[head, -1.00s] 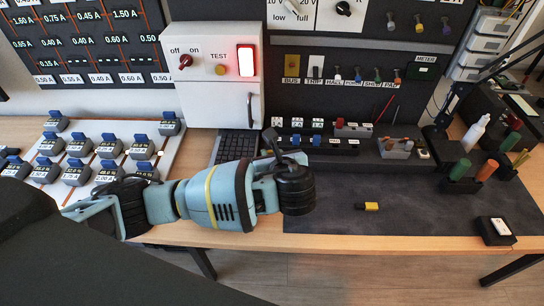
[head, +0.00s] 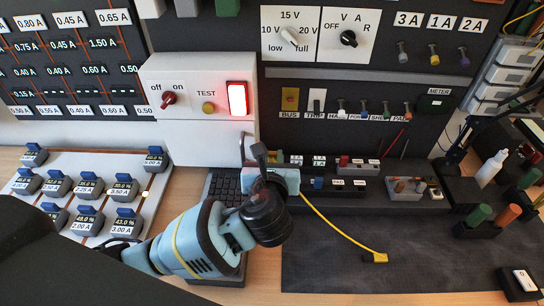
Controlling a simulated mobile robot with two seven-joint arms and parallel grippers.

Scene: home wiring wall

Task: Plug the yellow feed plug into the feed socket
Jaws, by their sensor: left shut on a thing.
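My left gripper (head: 262,163) is raised above the bench, in front of the wall panel's lower ledge. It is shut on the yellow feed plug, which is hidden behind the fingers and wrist. A yellow cable (head: 336,225) runs from behind the gripper down to a small yellow and black block (head: 375,257) on the dark mat. A yellow socket plate (head: 290,97) over the label BUS is on the panel, above and apart from the gripper. I cannot tell which opening is the feed socket. My right gripper is not in view.
A white box (head: 201,95) with an off/on knob, TEST button and lit red lamp stands left of the gripper. Several blue-topped blocks (head: 87,218) stand on the left tray. A keyboard (head: 222,188) is behind my arm. The dark mat (head: 430,265) is mostly clear.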

